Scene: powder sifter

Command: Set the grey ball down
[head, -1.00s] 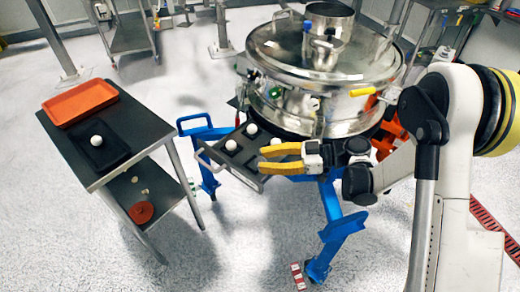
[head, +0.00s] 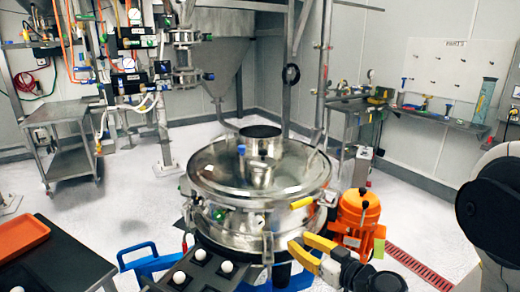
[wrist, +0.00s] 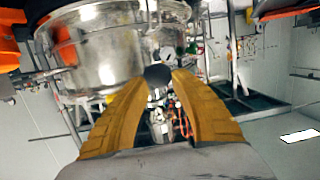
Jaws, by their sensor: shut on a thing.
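My gripper (head: 300,241) is at the lower right of the head view, in front of the steel sifter's (head: 225,217) right side. Its two yellow fingers are shut on a dark grey ball (wrist: 157,74), which shows between the fingertips in the wrist view. I cannot make out the ball in the head view. A dark tray (head: 210,281) at the sifter's front left carries white balls (head: 226,267), (head: 200,254) and (head: 179,277). The ball is held clear of the tray.
A dark table (head: 60,265) with an orange tray (head: 20,236) stands at the lower left. A workbench (head: 440,115) lines the back right wall.

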